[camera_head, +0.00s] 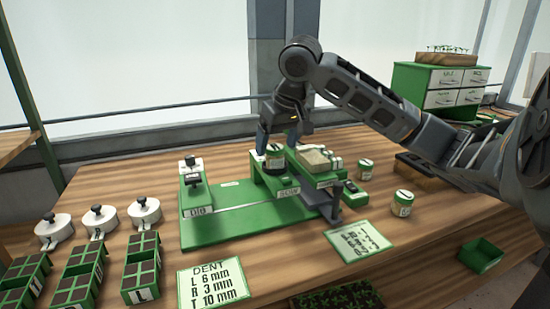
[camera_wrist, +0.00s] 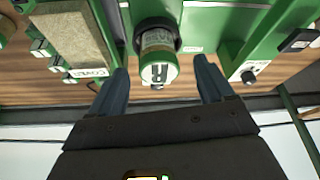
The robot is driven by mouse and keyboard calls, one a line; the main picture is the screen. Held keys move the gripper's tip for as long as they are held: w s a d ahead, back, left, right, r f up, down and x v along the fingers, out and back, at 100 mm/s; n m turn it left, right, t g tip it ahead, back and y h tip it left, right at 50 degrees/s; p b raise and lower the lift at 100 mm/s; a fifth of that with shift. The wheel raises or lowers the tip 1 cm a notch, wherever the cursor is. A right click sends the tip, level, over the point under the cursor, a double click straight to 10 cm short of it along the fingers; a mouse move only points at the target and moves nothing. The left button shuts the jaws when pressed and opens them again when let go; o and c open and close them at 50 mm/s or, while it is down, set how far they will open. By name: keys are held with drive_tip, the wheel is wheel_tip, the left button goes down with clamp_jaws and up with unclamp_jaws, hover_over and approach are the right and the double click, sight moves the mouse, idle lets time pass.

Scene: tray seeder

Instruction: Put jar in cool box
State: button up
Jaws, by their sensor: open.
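A jar (camera_head: 275,160) with a green lid stands in the dark round holder of the green seeder (camera_head: 220,222). In the wrist view the jar (camera_wrist: 158,58) shows a letter R on its lid. My gripper (camera_head: 277,140) is over this jar, fingers apart. In the wrist view my gripper (camera_wrist: 162,75) has one blue finger on each side of the lid, with gaps. Two other jars stand right of the seeder, one farther back (camera_head: 365,170) and one nearer (camera_head: 402,204).
Several seed trays (camera_head: 140,276) and white round pieces (camera_head: 98,221) are at the left. Two cards (camera_head: 213,284) (camera_head: 358,240) lie in front of the seeder. A dark block (camera_head: 413,165) and a green drawer cabinet (camera_head: 440,87) are at the right back. My arm spans the right side.

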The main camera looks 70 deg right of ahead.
sight(276, 148)
drive_tip(key=shift+x, duration=1.65)
drive_tip(key=shift+r, duration=0.1)
drive_tip(key=c, duration=1.2)
drive_tip(key=shift+r, duration=0.1)
